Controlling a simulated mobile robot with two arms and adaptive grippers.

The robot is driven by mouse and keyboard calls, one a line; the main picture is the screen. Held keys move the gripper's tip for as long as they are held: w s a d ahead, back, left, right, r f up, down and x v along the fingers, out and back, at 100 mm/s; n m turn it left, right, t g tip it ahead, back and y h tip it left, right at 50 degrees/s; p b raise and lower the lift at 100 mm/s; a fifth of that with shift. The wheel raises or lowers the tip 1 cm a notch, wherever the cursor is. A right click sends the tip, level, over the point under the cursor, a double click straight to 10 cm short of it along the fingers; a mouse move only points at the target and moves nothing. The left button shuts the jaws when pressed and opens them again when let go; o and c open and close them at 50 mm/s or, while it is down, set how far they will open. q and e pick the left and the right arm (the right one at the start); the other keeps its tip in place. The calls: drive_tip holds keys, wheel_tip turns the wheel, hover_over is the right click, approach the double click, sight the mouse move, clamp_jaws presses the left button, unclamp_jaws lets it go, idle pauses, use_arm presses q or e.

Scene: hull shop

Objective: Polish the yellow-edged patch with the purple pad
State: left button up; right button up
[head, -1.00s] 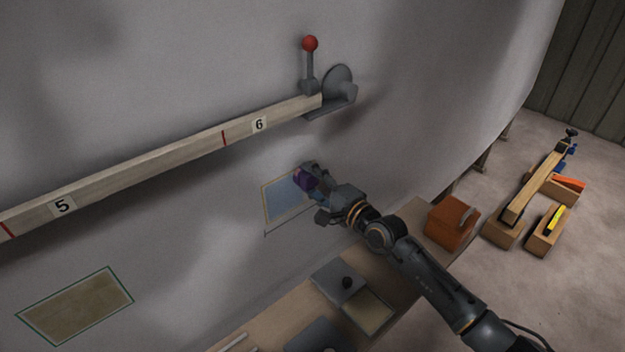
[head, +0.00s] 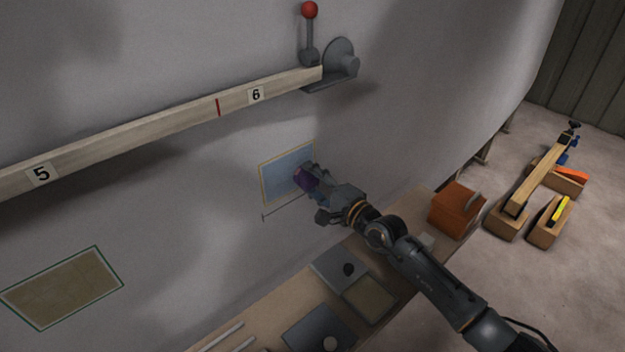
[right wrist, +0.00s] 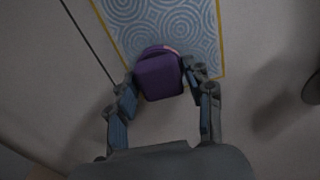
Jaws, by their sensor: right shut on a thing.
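Part of the patch is hidden by the pad and gripper. My left gripper is not in view.
A green-edged brown patch (head: 62,288) is on the hull at lower left. A numbered wooden batten (head: 190,117) with a red-knobbed lever (head: 309,12) runs above. Below, a bench (head: 262,318) holds grey plates and an orange box (head: 457,210). Wooden blocks (head: 549,222) stand on the floor at right.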

drive_tip(key=shift+f+b, duration=0.45)
drive_tip(key=shift+f, duration=0.55)
wheel_tip(320, 180, down, 3)
drive_tip(key=b, duration=0.3)
drive_tip(key=o, duration=0.3)
drive_tip(key=c, duration=0.3)
drive_tip(key=shift+s, duration=0.1)
drive_tip(key=shift+s+d+p, duration=0.35)
drive_tip(key=shift+s, duration=0.05)
